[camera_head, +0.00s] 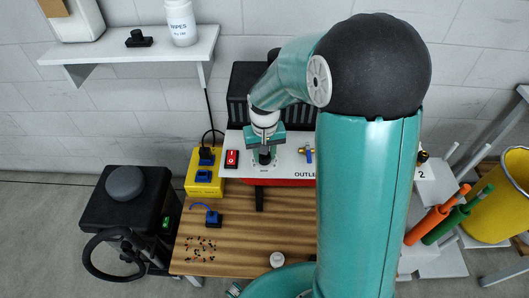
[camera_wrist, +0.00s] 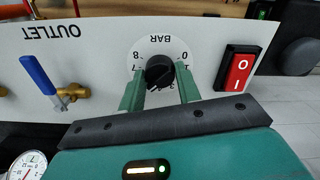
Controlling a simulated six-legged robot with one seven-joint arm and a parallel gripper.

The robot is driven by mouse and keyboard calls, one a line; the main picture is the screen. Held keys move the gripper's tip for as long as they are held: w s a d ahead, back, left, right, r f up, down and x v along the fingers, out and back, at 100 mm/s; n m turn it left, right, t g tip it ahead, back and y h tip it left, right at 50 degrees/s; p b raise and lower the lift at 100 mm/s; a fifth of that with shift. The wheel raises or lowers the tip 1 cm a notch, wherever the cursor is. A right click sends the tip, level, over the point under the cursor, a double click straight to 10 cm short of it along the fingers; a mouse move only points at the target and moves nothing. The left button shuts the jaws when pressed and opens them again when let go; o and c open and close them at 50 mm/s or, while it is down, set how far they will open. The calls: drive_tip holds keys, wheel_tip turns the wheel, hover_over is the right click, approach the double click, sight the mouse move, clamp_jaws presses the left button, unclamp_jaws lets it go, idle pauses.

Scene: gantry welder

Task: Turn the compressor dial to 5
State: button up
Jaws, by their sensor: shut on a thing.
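The compressor dial is a black round knob (camera_wrist: 158,66) on a white panel (camera_wrist: 105,45). Around it is a white scale marked BAR, which appears upside down in the wrist view. Digits 8, 7, 0 and 1 show beside the knob; the lower digits are partly hidden by my gripper. My gripper (camera_wrist: 160,74) has one finger on each side of the knob and is shut on it. I cannot clearly tell which number the knob points to. In the head view, my gripper (camera_head: 264,149) reaches down onto the dial (camera_head: 264,159).
A red rocker switch (camera_wrist: 236,72) sits close beside the dial. On its other side are a blue-levered brass valve (camera_wrist: 42,78) and a gauge (camera_wrist: 27,166). The wooden bench (camera_head: 240,232) holds a yellow box (camera_head: 204,187). A wall shelf (camera_head: 130,47) is at the upper left.

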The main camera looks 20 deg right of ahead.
drive_tip(key=shift+w+n, duration=0.1)
drive_tip(key=shift+n, duration=1.5)
drive_tip(key=o, duration=1)
drive_tip(key=shift+c, duration=0.2)
wheel_tip(320, 180, up, 14)
drive_tip(key=shift+f, duration=0.1)
